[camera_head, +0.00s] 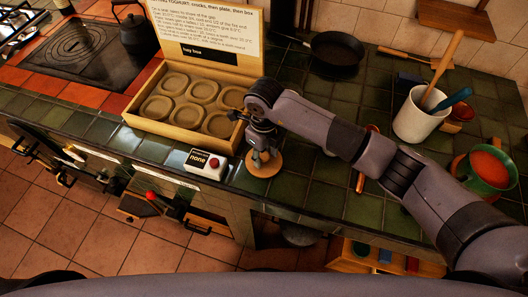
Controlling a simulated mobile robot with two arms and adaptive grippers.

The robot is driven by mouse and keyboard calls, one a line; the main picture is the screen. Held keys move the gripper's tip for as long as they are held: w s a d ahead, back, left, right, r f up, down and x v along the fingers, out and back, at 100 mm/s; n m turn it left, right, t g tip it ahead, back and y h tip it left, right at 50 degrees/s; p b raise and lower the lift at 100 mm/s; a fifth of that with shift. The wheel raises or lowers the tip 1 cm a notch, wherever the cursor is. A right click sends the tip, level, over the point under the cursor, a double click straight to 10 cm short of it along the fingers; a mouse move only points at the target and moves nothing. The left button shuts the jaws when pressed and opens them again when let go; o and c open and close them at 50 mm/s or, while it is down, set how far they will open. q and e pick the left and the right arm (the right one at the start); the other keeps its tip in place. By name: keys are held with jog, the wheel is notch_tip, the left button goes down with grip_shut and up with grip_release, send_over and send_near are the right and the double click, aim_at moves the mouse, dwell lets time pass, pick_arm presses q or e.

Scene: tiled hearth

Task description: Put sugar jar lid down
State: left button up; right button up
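No open sugar jar can be made out. My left gripper is not in view.
A wooden box with round moulds (187,103) stands just left of my gripper. A white crock (417,117) with utensils and a green pot (487,170) stand right. A black pan (337,54) is behind.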

aim_at(264, 155)
jog(key=shift+o, duration=0.5)
jog(key=shift+r, duration=0.5)
notch_tip(264, 155, up, 11)
jog(key=b, duration=0.3)
jog(key=shift+r, duration=0.2)
jog(key=shift+f, duration=0.1)
